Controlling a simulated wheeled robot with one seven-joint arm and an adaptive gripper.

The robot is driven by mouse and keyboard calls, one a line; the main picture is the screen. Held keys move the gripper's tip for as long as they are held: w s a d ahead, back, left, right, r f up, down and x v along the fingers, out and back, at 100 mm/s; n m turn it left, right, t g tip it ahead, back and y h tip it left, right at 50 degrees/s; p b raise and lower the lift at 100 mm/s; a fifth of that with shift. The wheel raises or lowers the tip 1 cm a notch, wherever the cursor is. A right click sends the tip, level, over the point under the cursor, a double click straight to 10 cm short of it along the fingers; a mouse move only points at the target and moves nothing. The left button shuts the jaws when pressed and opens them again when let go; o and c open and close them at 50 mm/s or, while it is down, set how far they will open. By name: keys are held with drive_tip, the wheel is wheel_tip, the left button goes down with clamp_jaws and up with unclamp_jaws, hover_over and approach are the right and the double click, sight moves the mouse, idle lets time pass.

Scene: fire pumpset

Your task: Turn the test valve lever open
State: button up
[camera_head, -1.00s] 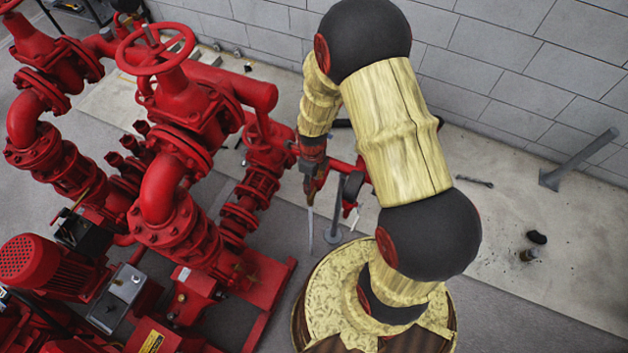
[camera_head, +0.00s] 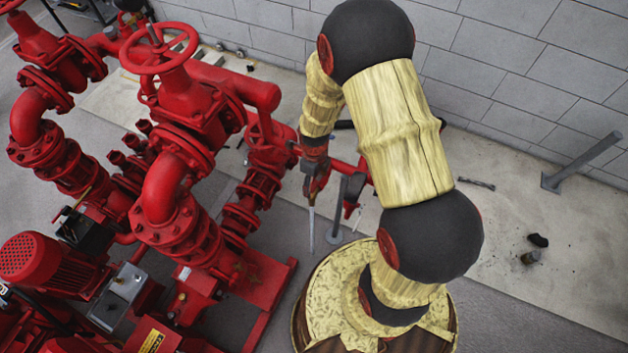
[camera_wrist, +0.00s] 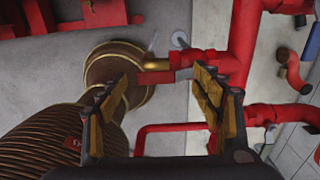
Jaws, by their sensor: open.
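My gripper (camera_wrist: 162,88) is open in the wrist view, one dark finger with a worn yellow-brown pad on each side. Between and just beyond the fingertips is a short red bar (camera_wrist: 155,77), which looks like the test valve lever. It joins a red valve and pipe fitting (camera_wrist: 195,62), with a small brass-coloured part above it. I cannot tell whether either finger touches the bar. In the head view my gripper (camera_head: 316,182) hangs beside the thin red pipe (camera_head: 344,168); the lever cannot be made out clearly there.
Red pump pipework with a handwheel (camera_head: 158,48) fills the left. A grey support post (camera_head: 337,212) stands close to my gripper. A thick vertical red pipe (camera_wrist: 243,45) runs right of the fingers in the wrist view. A block wall (camera_head: 500,70) stands behind; floor at right is mostly clear.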

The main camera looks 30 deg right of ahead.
sight(315, 186)
wheel_tip(315, 186, up, 12)
idle(0.6)
idle(0.5)
drive_tip(key=s+a+r+n+t+b, duration=0.2)
drive_tip(key=s+r+n+b, duration=0.1)
drive_tip(key=s+r+n, duration=0.4)
drive_tip(key=s+a+r+n+t+b, duration=0.3)
drive_tip(key=s+r+n, duration=0.4)
drive_tip(key=r+n, duration=0.7)
drive_tip(key=n+b, duration=0.1)
drive_tip(key=n, duration=0.6)
drive_tip(key=shift+s+r+n+t, duration=0.2)
drive_tip(key=shift+r+n+t, duration=0.1)
